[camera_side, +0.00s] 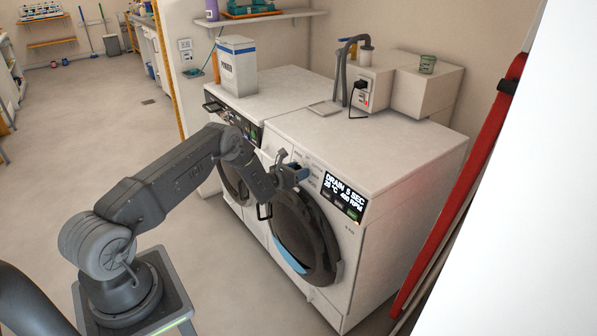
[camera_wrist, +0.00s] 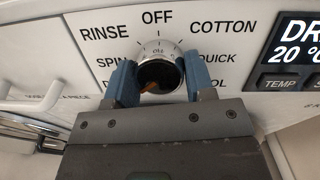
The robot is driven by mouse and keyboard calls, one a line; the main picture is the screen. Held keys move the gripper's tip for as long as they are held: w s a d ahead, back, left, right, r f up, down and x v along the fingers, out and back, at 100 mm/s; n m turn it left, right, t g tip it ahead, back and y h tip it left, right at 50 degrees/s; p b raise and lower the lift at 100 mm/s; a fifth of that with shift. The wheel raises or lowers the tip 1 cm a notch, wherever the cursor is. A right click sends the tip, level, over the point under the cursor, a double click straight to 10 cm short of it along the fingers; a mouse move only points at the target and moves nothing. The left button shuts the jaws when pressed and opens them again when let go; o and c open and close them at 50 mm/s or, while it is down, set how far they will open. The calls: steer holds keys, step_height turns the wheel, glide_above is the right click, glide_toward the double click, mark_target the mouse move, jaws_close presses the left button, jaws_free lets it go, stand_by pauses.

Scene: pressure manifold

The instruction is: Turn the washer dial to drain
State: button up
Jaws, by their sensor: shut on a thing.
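The washer (camera_side: 385,165) is a white front-loader with a dark round door (camera_side: 305,240). Its display (camera_side: 343,195) reads "DRAIN 5 SEC", 20 °C and 400 RPM in the side view; part of the display (camera_wrist: 300,45) also shows in the wrist view. The silver dial (camera_wrist: 158,65) sits on the panel among the printed labels RINSE, OFF, COTTON, SPIN and QUICK. Lower labels are partly hidden behind my gripper. My gripper (camera_wrist: 160,82) has its blue fingers on both sides of the dial, shut on it. In the side view my gripper (camera_side: 297,172) is at the washer's panel and hides the dial.
A second washer (camera_side: 262,95) stands to the left, with a white box (camera_side: 237,66) on top. A red board (camera_side: 460,190) leans at the right. The floor (camera_side: 100,130) at the left is clear.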

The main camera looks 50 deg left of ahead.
steer(key=shift+n, duration=0.7)
steer(key=o, duration=0.9)
steer(key=s, duration=0.4)
steer(key=s+r, duration=0.1)
steer(key=s, duration=0.4)
steer(key=s+d, duration=0.1)
steer(key=s, duration=0.3)
steer(key=shift+s+r, duration=0.2)
steer(key=shift+s, duration=0.2)
steer(key=shift+d, duration=0.1)
